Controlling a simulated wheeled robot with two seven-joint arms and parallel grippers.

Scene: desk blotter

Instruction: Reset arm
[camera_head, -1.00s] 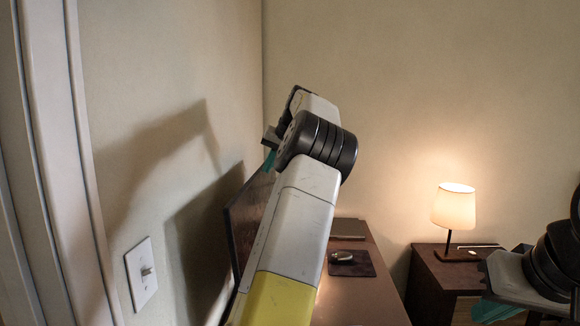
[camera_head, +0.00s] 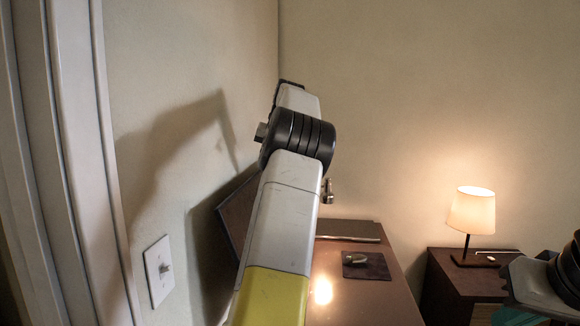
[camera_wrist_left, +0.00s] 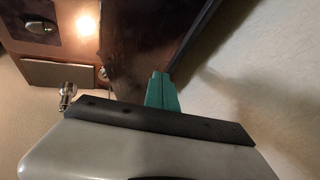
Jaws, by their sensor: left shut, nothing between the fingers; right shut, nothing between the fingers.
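My left arm, white with a black joint and a yellow band, rises through the middle of the head view. Its gripper is hidden there behind the arm. In the left wrist view my left gripper (camera_wrist_left: 162,92) shows teal fingers pressed together, empty, pointing over the brown desk. My right gripper (camera_head: 492,313) is at the lower right of the head view, in front of the nightstand, partly cut off by the frame edge. Its teal fingers show only in part, and nothing is seen held in them.
The desk (camera_head: 360,295) carries a mouse (camera_head: 355,258) on a dark pad (camera_head: 375,267) and a flat notebook (camera_head: 348,231). A dark panel (camera_head: 233,210) stands behind my left arm. A lit lamp (camera_head: 472,211) stands on a nightstand (camera_head: 450,290). A light switch (camera_head: 160,270) is on the left wall.

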